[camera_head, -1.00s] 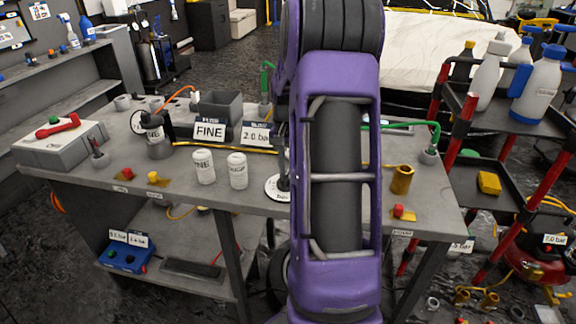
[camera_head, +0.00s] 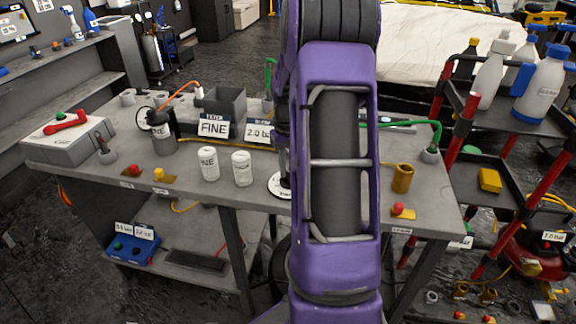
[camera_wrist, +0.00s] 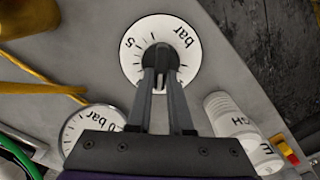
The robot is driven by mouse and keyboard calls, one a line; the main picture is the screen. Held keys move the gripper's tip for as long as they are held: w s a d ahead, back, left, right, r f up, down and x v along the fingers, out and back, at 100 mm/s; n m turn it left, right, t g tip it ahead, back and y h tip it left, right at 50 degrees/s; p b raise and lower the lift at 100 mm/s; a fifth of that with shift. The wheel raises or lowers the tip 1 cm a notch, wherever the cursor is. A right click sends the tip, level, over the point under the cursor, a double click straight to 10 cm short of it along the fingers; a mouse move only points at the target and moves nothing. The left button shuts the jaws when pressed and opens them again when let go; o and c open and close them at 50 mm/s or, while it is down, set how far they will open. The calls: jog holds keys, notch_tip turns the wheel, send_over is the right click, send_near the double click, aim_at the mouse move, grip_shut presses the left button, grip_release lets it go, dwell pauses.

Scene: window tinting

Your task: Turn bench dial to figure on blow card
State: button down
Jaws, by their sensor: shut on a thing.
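The bench dial is a round white disc with black marks. In the head view its edge (camera_head: 274,187) shows left of my arm, which hides the rest. In the wrist view the dial face (camera_wrist: 137,66) shows "bar", "1" and "5" around a dark central knob. My gripper (camera_wrist: 161,66) is over this dial, its two fingers shut on the knob. Which mark the knob points to is hard to tell. The blow card (camera_head: 259,130) stands at the back of the bench and reads "2.0 bar". A card reading "FINE" (camera_head: 213,127) stands beside it.
Two white canisters (camera_head: 208,164) (camera_head: 242,169) stand left of the dial. A second gauge (camera_wrist: 75,128) lies near my gripper in the wrist view. A brass cup (camera_head: 402,178) and a red button (camera_head: 398,209) are on the right. A bottle cart (camera_head: 449,128) stands beyond.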

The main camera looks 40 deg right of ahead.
jog(key=shift+n, duration=0.3)
jog(key=c, duration=0.8)
grip_release()
notch_tip(320, 180, up, 18)
jog(key=shift+f+p, duration=0.25)
jog(key=shift+p, duration=0.55)
